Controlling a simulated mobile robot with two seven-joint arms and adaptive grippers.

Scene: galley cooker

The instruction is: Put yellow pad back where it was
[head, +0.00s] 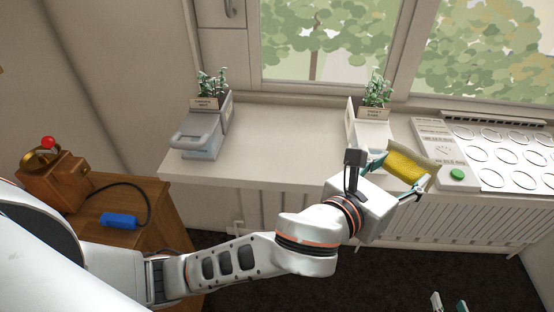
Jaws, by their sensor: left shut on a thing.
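The yellow pad (405,168) is held in my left gripper (393,180), in the right part of the head view. The gripper is shut on it, with fingers on either side of the pad. The pad is tilted and appears in front of the sill, near the white panel with the green button. I cannot tell whether it touches anything there. My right gripper (449,304) shows only its two fingertips at the bottom edge, apart from each other with nothing seen between them.
A grey holder (203,140) with a plant stands left on the sill (275,155). A second holder (370,130) with a plant is partly behind my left gripper. A panel with a green button (457,174) and a tray of ovals (510,150) lie right. A wooden cabinet carries a blue object (118,220).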

